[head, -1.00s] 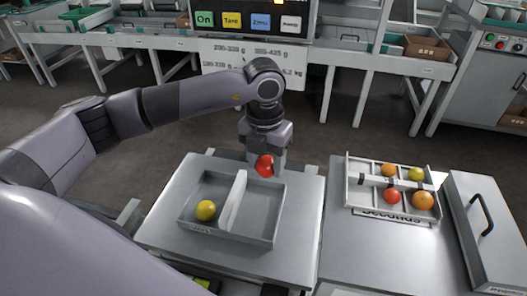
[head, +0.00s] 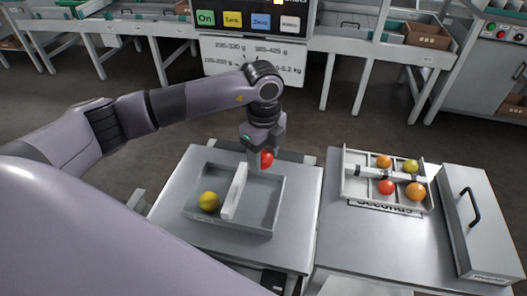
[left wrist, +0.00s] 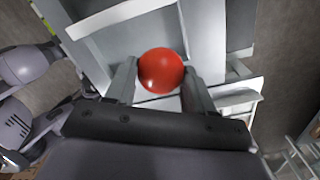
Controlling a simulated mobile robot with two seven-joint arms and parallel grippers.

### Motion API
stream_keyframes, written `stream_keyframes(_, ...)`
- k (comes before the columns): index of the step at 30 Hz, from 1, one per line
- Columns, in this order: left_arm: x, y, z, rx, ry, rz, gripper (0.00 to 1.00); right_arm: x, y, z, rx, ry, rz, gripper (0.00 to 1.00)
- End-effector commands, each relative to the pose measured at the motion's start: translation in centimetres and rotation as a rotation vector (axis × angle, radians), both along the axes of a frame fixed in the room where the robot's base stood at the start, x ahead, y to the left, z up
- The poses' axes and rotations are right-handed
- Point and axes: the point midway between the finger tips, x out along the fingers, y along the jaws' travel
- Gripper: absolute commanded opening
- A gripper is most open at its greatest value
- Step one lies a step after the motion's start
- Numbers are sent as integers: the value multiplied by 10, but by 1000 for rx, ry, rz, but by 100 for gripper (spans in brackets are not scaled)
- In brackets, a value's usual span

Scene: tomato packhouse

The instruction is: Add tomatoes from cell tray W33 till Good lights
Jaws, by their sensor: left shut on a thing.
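My left gripper (head: 261,160) is shut on a red tomato (head: 267,159). It holds it above the back wall of a grey two-part tray (head: 279,205) on the left metal table. The tomato also shows between the fingers in the left wrist view (left wrist: 160,71). A yellow tomato (head: 208,201) lies in the tray's left compartment; the visible part of its right compartment is empty. On the right, a celled tray (head: 347,188) marked Seconds holds red, orange and yellow tomatoes. I cannot read W33 on any tray. My right gripper is not in view.
A panel (head: 256,38) with On, Tare and Zero buttons stands behind; a yellow patch shows at its top edge, its meaning unreadable. A grey lidded box (head: 485,235) with a black handle is at the far right. Bare metal lies in front of the Seconds tray.

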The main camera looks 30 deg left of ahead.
Motion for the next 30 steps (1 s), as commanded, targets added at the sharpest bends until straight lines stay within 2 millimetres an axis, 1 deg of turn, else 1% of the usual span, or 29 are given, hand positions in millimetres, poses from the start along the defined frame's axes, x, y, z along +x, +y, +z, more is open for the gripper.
stream_keyframes(3, 0, 0, -11, 0, 1, -2, 39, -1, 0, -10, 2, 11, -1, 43)
stream_keyframes(10, 0, 0, -36, 0, 1, -4, 39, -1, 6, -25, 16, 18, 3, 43)
stream_keyframes(15, 0, 0, -55, 0, 1, -4, 39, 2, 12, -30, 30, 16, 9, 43)
stream_keyframes(21, 0, 0, -78, 1, 1, -5, 39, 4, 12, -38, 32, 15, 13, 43)
stream_keyframes(25, 0, 0, -87, 0, 0, -5, 39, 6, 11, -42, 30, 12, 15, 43)
stream_keyframes(30, 0, 0, -90, 0, 0, -5, 39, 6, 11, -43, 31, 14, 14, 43)
